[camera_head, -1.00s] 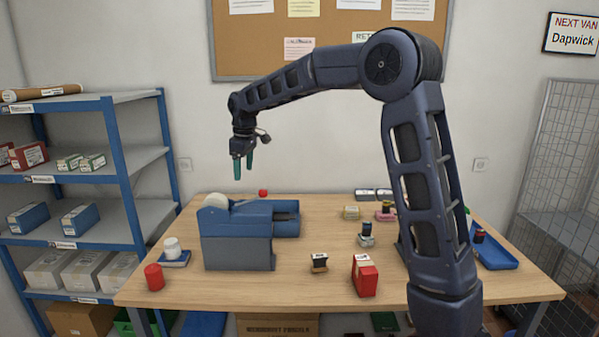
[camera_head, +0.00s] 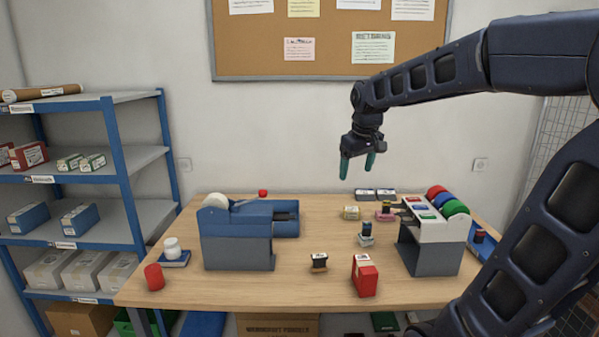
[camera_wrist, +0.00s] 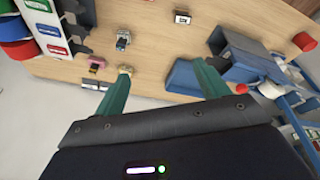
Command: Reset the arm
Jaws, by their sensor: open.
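My gripper (camera_head: 356,165) hangs above the back of the table, pointing down, with its two green fingers apart and nothing between them.
The wooden table (camera_head: 200,288) holds a blue-grey tape dispenser (camera_head: 237,240), a red box (camera_head: 364,276), several stamps and a label dispenser (camera_head: 432,245) with coloured rolls. A blue shelf (camera_head: 118,150) stands left. The table's centre is mostly clear.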

